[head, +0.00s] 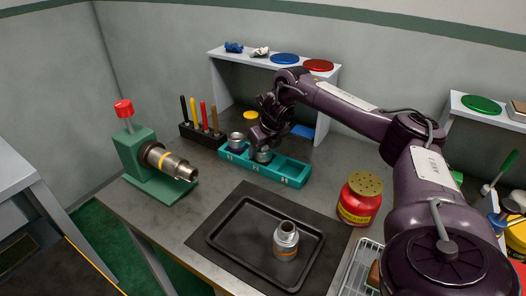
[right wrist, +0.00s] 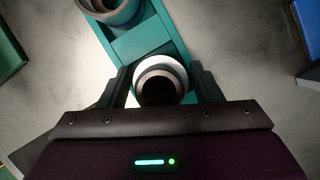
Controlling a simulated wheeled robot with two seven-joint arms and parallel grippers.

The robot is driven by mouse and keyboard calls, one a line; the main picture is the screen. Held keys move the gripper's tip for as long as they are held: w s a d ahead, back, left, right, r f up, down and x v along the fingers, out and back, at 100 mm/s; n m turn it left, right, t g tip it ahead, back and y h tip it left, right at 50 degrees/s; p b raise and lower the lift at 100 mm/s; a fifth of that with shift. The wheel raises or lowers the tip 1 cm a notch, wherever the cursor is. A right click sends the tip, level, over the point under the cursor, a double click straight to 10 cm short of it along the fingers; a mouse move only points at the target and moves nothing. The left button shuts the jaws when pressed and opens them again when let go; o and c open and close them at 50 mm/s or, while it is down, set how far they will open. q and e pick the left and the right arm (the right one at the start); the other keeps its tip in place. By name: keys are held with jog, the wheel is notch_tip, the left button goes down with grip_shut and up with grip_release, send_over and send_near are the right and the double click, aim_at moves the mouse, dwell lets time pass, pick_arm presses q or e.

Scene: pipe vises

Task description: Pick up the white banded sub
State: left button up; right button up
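The sub with a white ring (right wrist: 160,66) stands in a compartment of the teal rack. It also shows in the head view (head: 263,156), partly hidden under my right gripper (head: 262,138). In the right wrist view, my right gripper's fingers (right wrist: 162,84) stand on either side of it. They look open, with narrow gaps beside the sub. The teal rack (head: 290,181) has a second grey sub (head: 236,140) at its left end, and its right compartments look empty. My left gripper is not in view.
A sub with an orange band (head: 286,240) stands on the black tray (head: 228,228). A green vise (head: 137,160) holds a pipe piece (head: 172,164) at left. A red jar (head: 359,198) stands at right, near my right arm.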

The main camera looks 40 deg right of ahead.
jog(key=c, duration=0.7)
jog(key=shift+c, duration=0.6)
jog(key=shift+w+r, duration=0.1)
